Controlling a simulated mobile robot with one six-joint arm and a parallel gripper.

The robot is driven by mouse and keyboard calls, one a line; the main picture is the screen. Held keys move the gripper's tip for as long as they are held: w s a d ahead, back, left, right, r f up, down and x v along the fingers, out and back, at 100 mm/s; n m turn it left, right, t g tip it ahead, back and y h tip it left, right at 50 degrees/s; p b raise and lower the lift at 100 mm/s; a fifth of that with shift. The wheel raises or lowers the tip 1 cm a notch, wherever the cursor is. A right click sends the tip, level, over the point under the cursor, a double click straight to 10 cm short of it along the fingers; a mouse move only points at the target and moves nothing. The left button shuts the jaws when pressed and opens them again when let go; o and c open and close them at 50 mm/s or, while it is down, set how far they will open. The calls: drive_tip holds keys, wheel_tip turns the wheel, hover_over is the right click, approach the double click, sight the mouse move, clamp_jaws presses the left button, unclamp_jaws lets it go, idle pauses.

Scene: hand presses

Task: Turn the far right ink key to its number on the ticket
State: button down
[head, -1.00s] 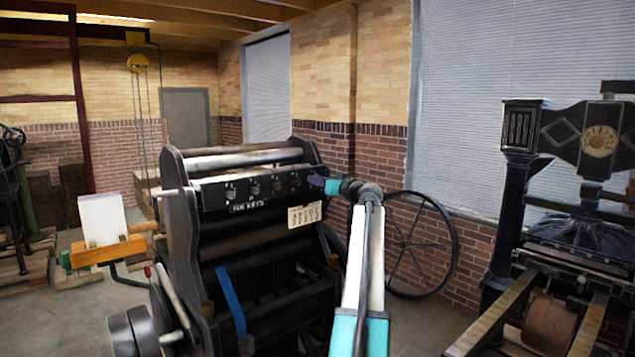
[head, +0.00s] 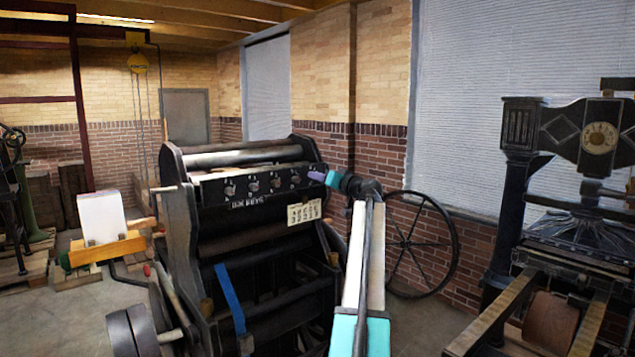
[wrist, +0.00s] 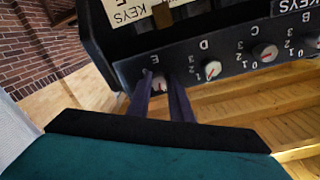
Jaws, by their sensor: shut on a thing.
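The ink key rail (head: 265,184) runs across the front of the black press. Key E (wrist: 158,84), at its far right end in the head view, is a pale round knob with a red mark. My gripper (wrist: 161,76) has its two purple fingers shut on that knob, and they partly cover it. The number its mark points at cannot be read. In the head view my gripper (head: 317,176) hides this key.
Key D (wrist: 211,70) sits close beside my fingers, with key C (wrist: 265,53) beyond it. A blue strip (head: 230,300) hangs on the press front. A spoked wheel (head: 410,245) stands right of the press, and another press (head: 570,180) stands farther right.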

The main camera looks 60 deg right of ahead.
drive_tip(key=shift+w+d+r+m+p, duration=0.1)
drive_tip(key=shift+m+p, duration=0.1)
drive_tip(key=shift+m, duration=1.85)
drive_tip(key=shift+s+a+r+m+p, duration=0.1)
drive_tip(key=shift+m+p, duration=0.05)
drive_tip(key=shift+m, duration=1.85)
drive_tip(key=shift+w+d+r+m+p, duration=0.1)
drive_tip(key=shift+m+p, duration=0.1)
drive_tip(key=shift+m, duration=1.85)
drive_tip(key=c, duration=1.6)
unclamp_jaws()
drive_tip(key=shift+w+f, duration=0.1)
drive_tip(key=shift+f, duration=0.1)
drive_tip(key=shift+s+f, duration=0.1)
drive_tip(key=shift+s, duration=0.15)
